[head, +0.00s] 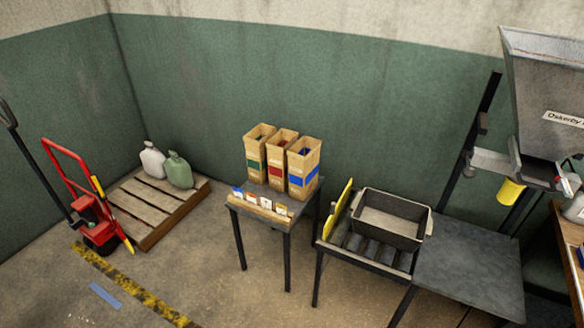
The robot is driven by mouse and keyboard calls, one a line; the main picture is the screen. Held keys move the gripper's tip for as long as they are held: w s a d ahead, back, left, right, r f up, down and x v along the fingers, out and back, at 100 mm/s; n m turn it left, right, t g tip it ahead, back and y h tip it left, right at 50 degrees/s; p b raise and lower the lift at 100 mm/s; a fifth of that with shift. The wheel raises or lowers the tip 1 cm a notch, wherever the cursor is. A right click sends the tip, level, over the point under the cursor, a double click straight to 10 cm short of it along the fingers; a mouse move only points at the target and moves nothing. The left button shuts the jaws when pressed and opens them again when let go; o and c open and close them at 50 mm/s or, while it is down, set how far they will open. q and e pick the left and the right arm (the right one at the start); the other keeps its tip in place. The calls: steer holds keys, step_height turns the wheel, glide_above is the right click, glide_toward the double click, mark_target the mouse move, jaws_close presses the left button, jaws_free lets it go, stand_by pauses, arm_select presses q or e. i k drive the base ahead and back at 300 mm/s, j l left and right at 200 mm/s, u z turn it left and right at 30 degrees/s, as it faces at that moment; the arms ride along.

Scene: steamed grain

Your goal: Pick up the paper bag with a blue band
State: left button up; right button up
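The paper bag with a blue band (304,168) stands upright on a small dark table (262,217). It is the rightmost of three open-topped brown paper bags in a row. The bag with a red band (276,171) stands just left of it, and the bag with a green band (253,167) is at the left end. The bags are close together; I cannot tell whether they touch. Neither of my grippers shows in the head view.
Small cards on a wooden strip (262,208) line the table's front. To the right, a grey bin (393,239) sits on a roller stand beside a yellow panel (337,208). A hopper (540,100) hangs at right. A pallet (150,226) with two sacks and a red hand truck (85,205) stand left.

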mark_target(304, 170)
steer(key=i+j+z, duration=0.2)
steer(key=i+j, duration=0.55)
steer(key=i+j+z, duration=0.2)
steer(key=i+j, duration=0.85)
steer(key=i, duration=0.15)
steer(key=i+j+z, duration=0.1)
steer(key=i+j, duration=0.25)
steer(key=i, duration=0.1)
